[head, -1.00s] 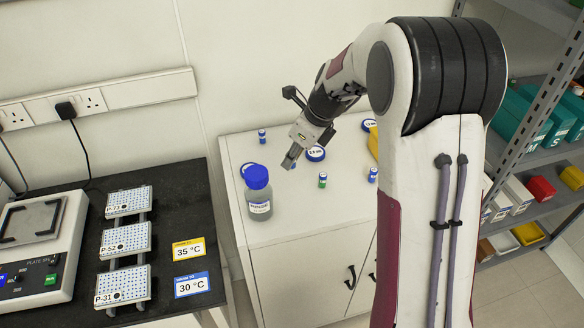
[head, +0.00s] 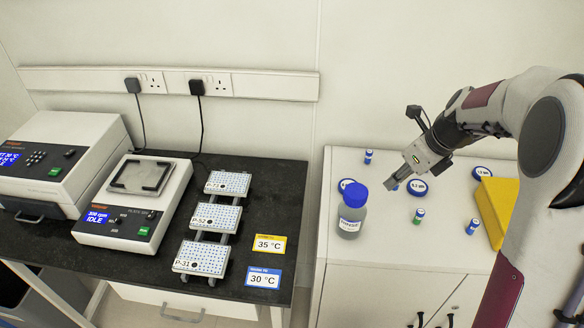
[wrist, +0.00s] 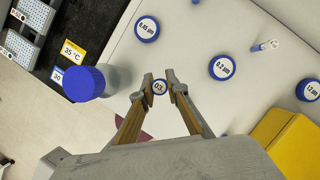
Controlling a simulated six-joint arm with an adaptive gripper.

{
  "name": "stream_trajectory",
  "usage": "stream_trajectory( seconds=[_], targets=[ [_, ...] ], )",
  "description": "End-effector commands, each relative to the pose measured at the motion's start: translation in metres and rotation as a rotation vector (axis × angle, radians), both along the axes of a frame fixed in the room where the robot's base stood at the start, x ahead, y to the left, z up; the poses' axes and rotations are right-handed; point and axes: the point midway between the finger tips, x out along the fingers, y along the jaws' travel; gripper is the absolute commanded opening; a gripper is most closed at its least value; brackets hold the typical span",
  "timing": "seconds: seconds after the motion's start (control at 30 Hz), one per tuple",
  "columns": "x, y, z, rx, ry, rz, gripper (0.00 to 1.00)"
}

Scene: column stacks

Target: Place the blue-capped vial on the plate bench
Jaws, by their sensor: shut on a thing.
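My gripper (head: 394,186) is over the white cabinet top, just right of the big blue-capped bottle (head: 352,210). In the head view the fingers mostly hide this vial. I cannot tell whether it is clear of the surface. The plate bench (head: 283,182) is the black-topped bench at the left.
The bench carries several plates on a rack (head: 200,258), a shaker (head: 130,215) and two temperature cards (head: 270,243).

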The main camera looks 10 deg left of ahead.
Motion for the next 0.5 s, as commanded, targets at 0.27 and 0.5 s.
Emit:
stream_trajectory(
  seconds=[0.27,0.5],
  targets=[
    [0.002,0.007,-0.001,0.0,0.0,0.01,0.03],
    [0.01,0.04,-0.007,0.0,0.001,0.059,0.03]
  ],
)
